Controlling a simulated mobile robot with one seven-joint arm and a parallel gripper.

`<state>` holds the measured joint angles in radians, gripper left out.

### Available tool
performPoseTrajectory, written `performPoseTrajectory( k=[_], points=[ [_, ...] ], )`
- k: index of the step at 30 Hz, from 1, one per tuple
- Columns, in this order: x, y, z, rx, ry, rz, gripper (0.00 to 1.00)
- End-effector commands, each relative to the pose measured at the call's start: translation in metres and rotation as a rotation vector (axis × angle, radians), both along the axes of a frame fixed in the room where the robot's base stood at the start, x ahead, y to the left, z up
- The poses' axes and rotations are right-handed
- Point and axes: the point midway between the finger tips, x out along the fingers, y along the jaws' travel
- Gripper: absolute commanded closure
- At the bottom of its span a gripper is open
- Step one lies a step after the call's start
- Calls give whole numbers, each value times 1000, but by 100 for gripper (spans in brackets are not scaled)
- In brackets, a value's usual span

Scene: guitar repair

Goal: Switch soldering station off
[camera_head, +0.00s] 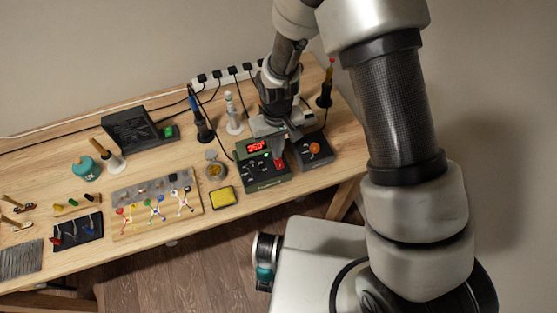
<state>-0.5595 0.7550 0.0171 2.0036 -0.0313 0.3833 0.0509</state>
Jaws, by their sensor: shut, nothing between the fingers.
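The soldering station (263,180) is a dark green box near the front right of the wooden bench. Its red display is lit and reads about 350. A small red switch shows on its right side, close to my fingertips. My gripper (278,160) is shut and empty, pointing down over the right part of the station's front panel. I cannot tell whether the fingertips touch the switch. The gripper and wrist hide part of the station's top right.
A dark box with an orange knob (314,149) stands right beside the station. A yellow sponge (222,197) and a small round tin (215,170) are to its left. A soldering iron in a stand (201,125) and a white bottle (233,115) stand behind. Cables run to a power strip.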

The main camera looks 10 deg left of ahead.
Motion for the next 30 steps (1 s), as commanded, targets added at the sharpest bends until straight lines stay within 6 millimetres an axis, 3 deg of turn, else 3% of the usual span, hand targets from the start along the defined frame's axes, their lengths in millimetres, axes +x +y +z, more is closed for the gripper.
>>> performPoseTrajectory(
  k=[30],
  points=[
    [0, 0, -10, 0, 0, 0, 100]
  ],
)
